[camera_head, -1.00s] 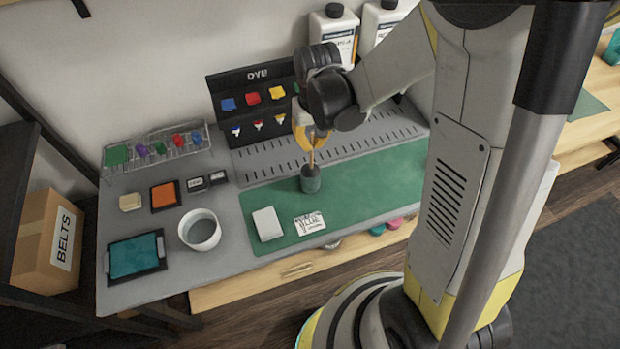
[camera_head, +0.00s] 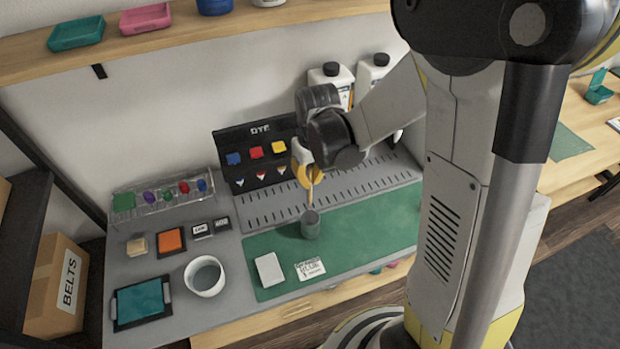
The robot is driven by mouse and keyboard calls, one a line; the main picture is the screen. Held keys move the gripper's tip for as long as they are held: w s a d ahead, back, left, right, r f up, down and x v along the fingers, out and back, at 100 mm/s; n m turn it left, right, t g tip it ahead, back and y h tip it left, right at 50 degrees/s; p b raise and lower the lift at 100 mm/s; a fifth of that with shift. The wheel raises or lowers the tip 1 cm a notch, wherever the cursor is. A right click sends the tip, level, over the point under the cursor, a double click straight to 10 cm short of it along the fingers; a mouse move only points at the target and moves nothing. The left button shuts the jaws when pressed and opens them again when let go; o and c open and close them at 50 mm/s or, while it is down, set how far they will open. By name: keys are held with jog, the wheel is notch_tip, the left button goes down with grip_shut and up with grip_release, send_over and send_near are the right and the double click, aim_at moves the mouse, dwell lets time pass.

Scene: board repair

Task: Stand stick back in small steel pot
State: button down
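The small steel pot (camera_head: 311,226) stands upright on the green mat (camera_head: 365,228). A thin wooden stick (camera_head: 311,192) runs down from my gripper (camera_head: 311,176) to the pot's mouth. Its lower end seems to be at or inside the pot; I cannot tell how deep. My gripper, with yellow fingers, is directly above the pot and appears shut around the stick's upper part. The fingertips are small in this view.
A white cup (camera_head: 204,277), a teal tray (camera_head: 141,303) and an orange pad (camera_head: 171,241) lie left of the mat. A white block (camera_head: 269,269) and a label card (camera_head: 310,269) lie on its front. A dye rack (camera_head: 262,155) and white bottles (camera_head: 332,82) stand behind.

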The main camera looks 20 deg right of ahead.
notch_tip(320, 180, down, 12)
jog(key=b, duration=1)
jog(key=shift+f, duration=0.2)
jog(key=c, duration=1.5)
grip_release()
jog(key=shift+c, duration=0.2)
notch_tip(320, 180, up, 12)
jog(key=s, duration=0.1)
jog(key=shift+s+d, duration=0.1)
jog(key=s+r+m+t, duration=0.2)
jog(key=s+r+t, duration=0.3)
jog(key=s, duration=0.6)
notch_tip(320, 180, up, 2)
jog(key=shift+s+r+t, duration=0.15)
jog(key=shift+s+t, duration=0.1)
jog(key=shift+t, duration=0.15)
